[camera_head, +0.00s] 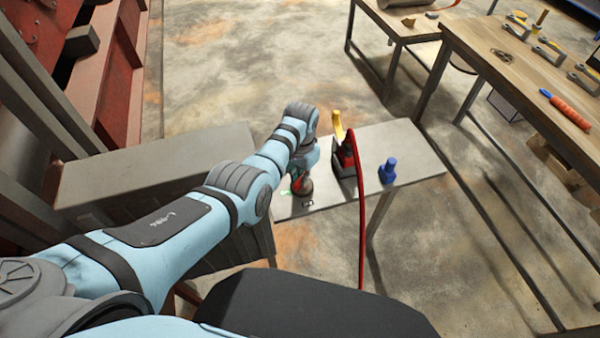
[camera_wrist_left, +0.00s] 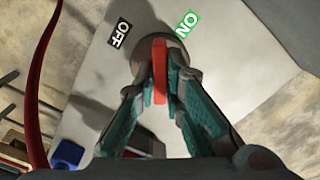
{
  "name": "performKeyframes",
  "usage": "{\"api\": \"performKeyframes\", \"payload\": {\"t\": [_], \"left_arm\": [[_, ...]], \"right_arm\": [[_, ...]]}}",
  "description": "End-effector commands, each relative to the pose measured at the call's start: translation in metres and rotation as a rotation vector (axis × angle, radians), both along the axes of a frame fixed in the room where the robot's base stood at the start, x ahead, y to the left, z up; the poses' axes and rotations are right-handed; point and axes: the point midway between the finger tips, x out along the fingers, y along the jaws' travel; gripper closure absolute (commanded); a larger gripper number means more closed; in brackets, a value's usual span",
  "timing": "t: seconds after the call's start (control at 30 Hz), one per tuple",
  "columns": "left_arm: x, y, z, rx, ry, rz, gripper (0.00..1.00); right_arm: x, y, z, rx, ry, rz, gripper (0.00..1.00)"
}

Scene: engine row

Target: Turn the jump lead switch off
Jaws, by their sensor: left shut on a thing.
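The jump lead switch (camera_head: 303,187) is a round base with a red handle, set on a grey bench top (camera_head: 415,168). In the left wrist view the red handle (camera_wrist_left: 159,70) stands between the fingers of my left gripper (camera_wrist_left: 161,88), which is shut on it. A black OFF label (camera_wrist_left: 119,33) lies to the upper left of the handle and a green ON label (camera_wrist_left: 187,24) to the upper right. The handle's far end lies between the two labels, somewhat nearer ON. My left gripper also shows in the head view (camera_head: 304,172). My right gripper is out of view.
A red and black clamp with a yellow top (camera_head: 338,125) stands right of the switch. A red cable (camera_head: 362,215) hangs past the bench front. A blue piece (camera_head: 387,171) stands farther right. Wooden tables with tools (camera_head: 520,75) are at the right.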

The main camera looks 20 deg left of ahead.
Motion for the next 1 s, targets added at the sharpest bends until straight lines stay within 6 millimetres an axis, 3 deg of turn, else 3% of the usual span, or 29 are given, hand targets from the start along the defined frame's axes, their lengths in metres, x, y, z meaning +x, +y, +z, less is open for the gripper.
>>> {"api": "performKeyframes", "payload": {"t": [0.7,1.0], "left_arm": [[0.0012,-0.0033,0.0013,-0.001,-0.003,0.667,1.0],[0.0022,-0.0041,0.0014,-0.001,-0.005,0.87,1.0]], "right_arm": [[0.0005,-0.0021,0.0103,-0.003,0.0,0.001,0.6],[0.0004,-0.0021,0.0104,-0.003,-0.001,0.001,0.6]]}}
